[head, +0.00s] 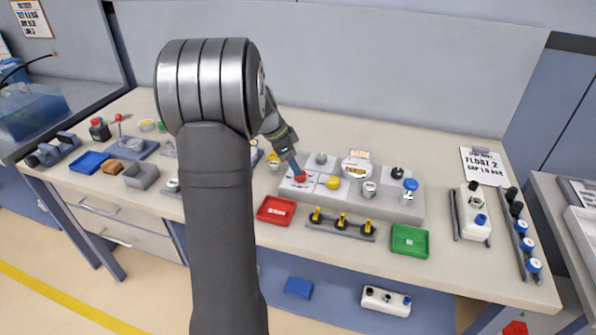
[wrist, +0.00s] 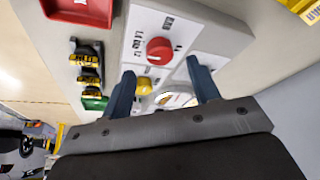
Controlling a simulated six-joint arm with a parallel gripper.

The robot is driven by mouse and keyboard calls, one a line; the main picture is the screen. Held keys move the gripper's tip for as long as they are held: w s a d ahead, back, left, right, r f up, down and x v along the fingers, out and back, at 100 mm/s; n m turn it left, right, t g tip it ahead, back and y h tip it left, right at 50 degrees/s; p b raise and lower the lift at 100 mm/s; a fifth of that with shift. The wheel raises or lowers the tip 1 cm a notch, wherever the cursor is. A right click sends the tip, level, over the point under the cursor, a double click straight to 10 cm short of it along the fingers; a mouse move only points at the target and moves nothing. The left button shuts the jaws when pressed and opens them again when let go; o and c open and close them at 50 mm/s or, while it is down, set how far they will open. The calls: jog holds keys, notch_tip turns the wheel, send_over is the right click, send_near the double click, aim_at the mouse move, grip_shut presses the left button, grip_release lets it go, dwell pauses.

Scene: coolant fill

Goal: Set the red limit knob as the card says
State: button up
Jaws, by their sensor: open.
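The red limit knob (wrist: 159,50) is round and sits on a white plate of the grey panel, with printed markings around it too small to read surely. In the head view the red knob (head: 300,177) is at the panel's left end, just under my gripper (head: 296,169). My gripper's two blue fingers are apart in the wrist view (wrist: 160,66), with the knob just beyond and between their tips. I cannot tell if they touch it. The card (head: 483,166) on the right reads "FLOAT 2" with a second line, perhaps "CAP LO BAR".
On the panel are a yellow knob (head: 333,182), a round gauge (head: 356,163) and a blue-topped valve (head: 410,185). In front lie a red tray (head: 277,210), yellow-black connectors (head: 341,222) and a green tray (head: 410,241). A white block (head: 472,215) stands right.

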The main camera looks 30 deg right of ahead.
jog(key=x, duration=0.4)
jog(key=shift+d+f, duration=0.2)
jog(key=shift+f, duration=0.15)
jog(key=c, duration=1)
